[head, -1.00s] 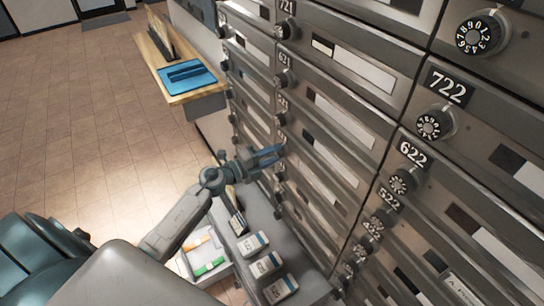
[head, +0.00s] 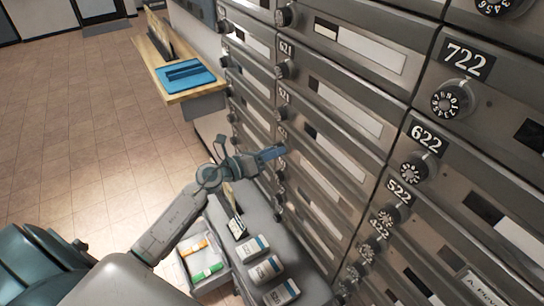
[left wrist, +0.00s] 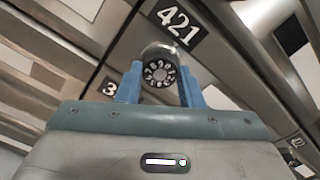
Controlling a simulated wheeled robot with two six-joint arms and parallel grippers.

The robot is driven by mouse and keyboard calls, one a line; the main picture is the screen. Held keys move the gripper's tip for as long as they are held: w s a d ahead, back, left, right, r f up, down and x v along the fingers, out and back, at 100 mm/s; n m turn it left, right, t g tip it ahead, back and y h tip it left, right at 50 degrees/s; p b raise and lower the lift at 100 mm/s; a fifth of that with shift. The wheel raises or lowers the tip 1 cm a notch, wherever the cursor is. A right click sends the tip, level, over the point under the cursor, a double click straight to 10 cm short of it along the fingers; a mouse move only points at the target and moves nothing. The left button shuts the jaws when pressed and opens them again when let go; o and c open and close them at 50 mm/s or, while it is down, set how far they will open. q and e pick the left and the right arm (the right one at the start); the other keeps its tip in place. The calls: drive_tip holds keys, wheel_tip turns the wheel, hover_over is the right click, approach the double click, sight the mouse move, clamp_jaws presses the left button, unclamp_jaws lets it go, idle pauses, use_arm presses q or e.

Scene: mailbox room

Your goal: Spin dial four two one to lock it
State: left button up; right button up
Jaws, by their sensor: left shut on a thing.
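The 421 dial (left wrist: 160,73) is a round dark knob with white numbers, below its black 421 plate (left wrist: 179,23) in the left wrist view. My left gripper (left wrist: 160,88) has one blue finger on each side of the dial and is shut on it. In the head view my left gripper (head: 273,153) reaches the mailbox column's dial side, and the dial there is mostly hidden behind the fingers. I cannot read which number the dial points to. My right gripper is not in view.
Other dials sit close by in columns, such as the 622 dial (head: 413,169) and the 722 dial (head: 452,100). Below my left arm are a grey ledge with several small boxes (head: 265,271) and an open tray (head: 187,263). A wooden shelf (head: 171,93) holds a blue item.

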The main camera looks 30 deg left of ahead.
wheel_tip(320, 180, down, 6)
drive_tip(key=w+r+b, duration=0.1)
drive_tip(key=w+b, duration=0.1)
drive_tip(key=b, duration=0.4)
use_arm(q)
drive_tip(key=m+b, duration=0.4)
drive_tip(key=m, duration=0.9)
drive_tip(key=shift+f+m+b, duration=0.1)
drive_tip(key=shift+m+b, duration=0.25)
drive_tip(key=shift+m, duration=0.05)
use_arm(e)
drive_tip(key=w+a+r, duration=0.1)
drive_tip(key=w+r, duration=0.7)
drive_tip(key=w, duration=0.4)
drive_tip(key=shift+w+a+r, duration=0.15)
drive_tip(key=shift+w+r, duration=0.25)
use_arm(q)
drive_tip(key=o, duration=1)
drive_tip(key=shift+a, duration=0.1)
